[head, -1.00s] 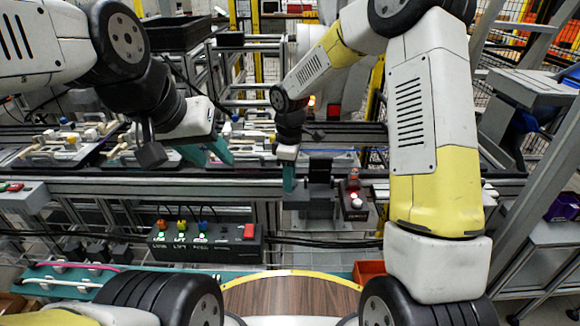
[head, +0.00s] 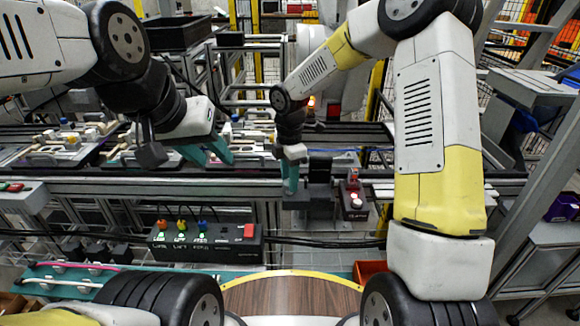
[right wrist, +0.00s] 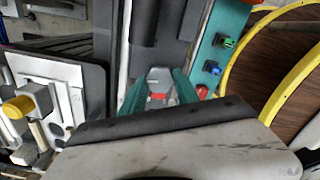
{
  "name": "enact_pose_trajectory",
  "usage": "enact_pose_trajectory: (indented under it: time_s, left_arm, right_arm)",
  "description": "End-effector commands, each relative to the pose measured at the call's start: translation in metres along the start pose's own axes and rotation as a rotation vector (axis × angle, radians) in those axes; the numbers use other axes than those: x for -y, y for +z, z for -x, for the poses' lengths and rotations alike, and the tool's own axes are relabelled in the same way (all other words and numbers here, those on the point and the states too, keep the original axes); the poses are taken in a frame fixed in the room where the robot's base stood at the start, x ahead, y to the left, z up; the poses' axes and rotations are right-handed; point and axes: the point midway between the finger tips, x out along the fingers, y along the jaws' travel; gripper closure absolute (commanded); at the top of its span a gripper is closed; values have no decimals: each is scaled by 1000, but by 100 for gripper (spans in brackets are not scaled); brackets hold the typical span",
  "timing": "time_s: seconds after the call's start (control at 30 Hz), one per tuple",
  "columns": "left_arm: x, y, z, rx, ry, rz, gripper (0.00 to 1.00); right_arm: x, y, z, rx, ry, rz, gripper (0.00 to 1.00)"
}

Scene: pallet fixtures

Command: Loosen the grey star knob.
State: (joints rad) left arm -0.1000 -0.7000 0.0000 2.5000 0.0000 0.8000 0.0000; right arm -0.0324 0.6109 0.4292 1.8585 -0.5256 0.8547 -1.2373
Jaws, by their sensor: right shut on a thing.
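My right gripper (head: 290,178) points down at the dark grey clamp block (head: 320,200) on the near rail of the conveyor. In the right wrist view its teal fingers (right wrist: 160,92) are on either side of a small light grey part, which I take as the grey star knob (right wrist: 159,75); its star shape is not clear. A red patch shows between the fingers. In the head view the knob is hidden behind the fingers. My left gripper (head: 207,152) hangs over the conveyor at left, its teal fingers apart and empty.
A control box (head: 205,242) with coloured switches and a red button is below the rail. A small box with a red top (head: 353,198) stands just right of the clamp block. Pallets with parts (head: 65,145) are on the conveyor at left.

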Motion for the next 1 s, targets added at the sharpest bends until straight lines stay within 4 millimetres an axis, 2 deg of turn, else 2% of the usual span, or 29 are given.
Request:
enact_pose_trajectory:
  time_s: [0.43,0.47,0.5,0.83,1.0]
  left_arm:
    - [0,0,0,0,0,0,64]
    - [0,0,0,0,0,0,64]
    - [0,0,0,0,0,0,64]
    - [0,0,0,0,0,0,64]
    - [0,0,0,0,0,0,64]
  right_arm:
    - [-1,1,1,2,3,7,100]
    - [-1,1,1,2,3,7,59]
    - [-1,1,1,2,3,7,54]
    - [-1,0,3,1,2,7,54]
    - [-1,1,24,2,5,7,54]
